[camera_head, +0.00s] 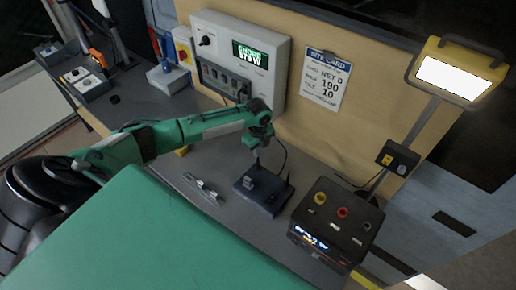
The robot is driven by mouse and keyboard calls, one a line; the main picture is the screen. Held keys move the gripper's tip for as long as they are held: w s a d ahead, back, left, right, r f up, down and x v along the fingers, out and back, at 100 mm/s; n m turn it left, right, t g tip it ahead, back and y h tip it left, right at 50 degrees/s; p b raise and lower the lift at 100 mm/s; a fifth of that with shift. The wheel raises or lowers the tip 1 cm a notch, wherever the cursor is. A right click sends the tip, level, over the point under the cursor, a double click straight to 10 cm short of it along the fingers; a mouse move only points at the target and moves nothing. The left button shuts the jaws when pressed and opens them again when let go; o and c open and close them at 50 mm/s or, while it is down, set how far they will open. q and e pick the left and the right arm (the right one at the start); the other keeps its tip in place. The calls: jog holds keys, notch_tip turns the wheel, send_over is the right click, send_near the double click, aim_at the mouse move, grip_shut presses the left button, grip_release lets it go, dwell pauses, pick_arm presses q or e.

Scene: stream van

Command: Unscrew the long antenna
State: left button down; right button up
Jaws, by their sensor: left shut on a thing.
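A dark box (262,198) with small upright fittings on top stands on the grey worktop, right of the middle. A short dark stub (290,179) stands at the box's right side. My right gripper is not in view.
A small rack with light rods (203,188) lies on the worktop left of the box. A black unit with coloured knobs (336,223) stands to the right, below a lit lamp (455,78). A white panel with a green display (238,58) is on the wall behind.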

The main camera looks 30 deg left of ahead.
pick_arm(q)
jog(key=shift+n+p, duration=0.65)
jog(key=shift+n, duration=0.45)
jog(key=shift+r, duration=1.2)
